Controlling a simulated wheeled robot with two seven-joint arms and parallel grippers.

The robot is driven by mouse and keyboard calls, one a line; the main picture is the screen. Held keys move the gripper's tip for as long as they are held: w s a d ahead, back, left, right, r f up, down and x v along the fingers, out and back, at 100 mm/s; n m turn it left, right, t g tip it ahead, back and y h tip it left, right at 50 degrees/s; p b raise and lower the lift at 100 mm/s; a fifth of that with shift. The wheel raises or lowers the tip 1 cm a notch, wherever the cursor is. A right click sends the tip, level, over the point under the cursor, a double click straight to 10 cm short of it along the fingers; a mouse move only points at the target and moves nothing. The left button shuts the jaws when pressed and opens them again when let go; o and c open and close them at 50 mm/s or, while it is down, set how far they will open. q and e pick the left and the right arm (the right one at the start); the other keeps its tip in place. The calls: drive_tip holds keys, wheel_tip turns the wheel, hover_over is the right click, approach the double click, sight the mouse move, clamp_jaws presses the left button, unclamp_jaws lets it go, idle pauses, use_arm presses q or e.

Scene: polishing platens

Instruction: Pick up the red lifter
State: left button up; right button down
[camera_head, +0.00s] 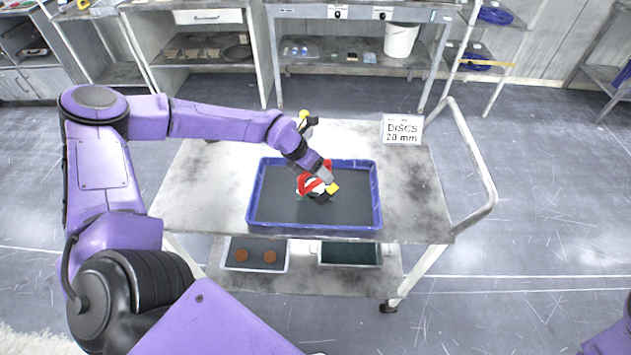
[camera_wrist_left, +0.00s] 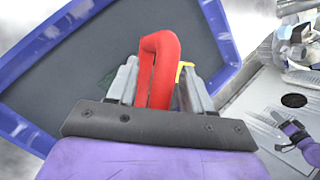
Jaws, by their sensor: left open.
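The red lifter (camera_head: 304,182) is in the blue-rimmed tray on the cart top, partly hidden by my left gripper. In the left wrist view the red lifter (camera_wrist_left: 160,62) stands up as a red loop between the two fingers. My left gripper (camera_head: 320,188) is over the middle of the tray, at the lifter. In the wrist view its fingers (camera_wrist_left: 155,85) are open, one on each side of the red loop. I cannot tell whether they touch it. The lower part of the lifter is hidden. My right gripper is not in view.
The blue tray (camera_head: 377,200) has a dark, mostly bare floor. A sign reading "DISCS 20 mm" (camera_head: 403,129) stands at the cart's back right, near the handle rail (camera_head: 480,165). The lower shelf holds trays, one with brown discs (camera_head: 255,256). Shelving stands behind.

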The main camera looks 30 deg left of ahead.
use_arm(q)
clamp_jaws()
idle(1.4)
drive_tip(key=shift+r, duration=0.1)
